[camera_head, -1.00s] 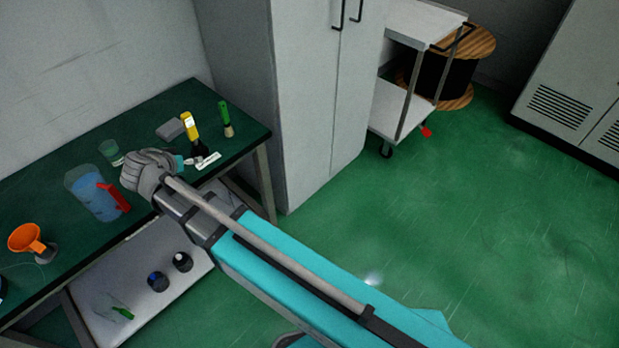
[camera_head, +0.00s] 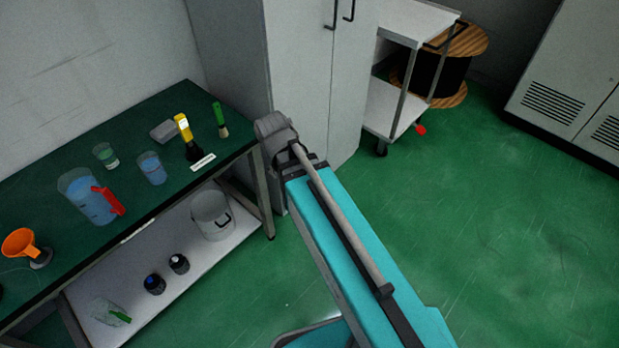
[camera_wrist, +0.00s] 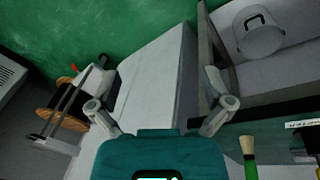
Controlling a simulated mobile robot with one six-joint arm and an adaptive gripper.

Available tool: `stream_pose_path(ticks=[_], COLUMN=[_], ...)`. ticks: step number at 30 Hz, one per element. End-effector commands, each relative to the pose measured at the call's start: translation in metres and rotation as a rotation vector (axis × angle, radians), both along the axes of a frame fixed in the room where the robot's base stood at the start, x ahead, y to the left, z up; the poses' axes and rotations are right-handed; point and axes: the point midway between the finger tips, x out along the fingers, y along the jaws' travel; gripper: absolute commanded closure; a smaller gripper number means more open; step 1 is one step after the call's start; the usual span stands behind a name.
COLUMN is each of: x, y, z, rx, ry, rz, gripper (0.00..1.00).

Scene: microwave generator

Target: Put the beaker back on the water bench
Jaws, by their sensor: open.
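A small clear beaker with blue liquid (camera_head: 151,168) stands upright on the dark green bench top (camera_head: 75,153), near its front edge. A second small beaker with paler contents (camera_head: 106,155) stands just left of and behind it. I cannot tell from the frames which one the task means. My gripper (camera_wrist: 158,66) is open and empty in the wrist view, its two fingers wide apart. In the head view my wrist hides the fingers; it is off the bench's right end, in front of the grey cabinet (camera_head: 300,80), apart from both beakers.
On the bench are a blue-filled jug with a red handle (camera_head: 88,200), an orange funnel (camera_head: 20,243), a yellow-topped bottle (camera_head: 185,130) and a green-handled brush (camera_head: 220,120). A white bucket (camera_head: 210,215) sits on the lower shelf. Green floor (camera_head: 480,220) is clear at right.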

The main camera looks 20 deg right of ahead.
Motion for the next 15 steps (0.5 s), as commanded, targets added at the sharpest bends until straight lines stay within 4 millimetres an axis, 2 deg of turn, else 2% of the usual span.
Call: stream_pose_path(ticks=[1, 6, 9, 15], x=[-0.009, -0.026, -0.033, -0.039], y=[-0.012, -0.037, -0.045, -0.051], z=[-0.001, -0.003, -0.004, -0.004], rx=[0.024, 0.107, 0.141, 0.172], ry=[0.022, 0.076, 0.092, 0.107], rz=[0.003, 0.043, 0.062, 0.08], gripper=[0.0, 0.0, 0.0, 0.0])
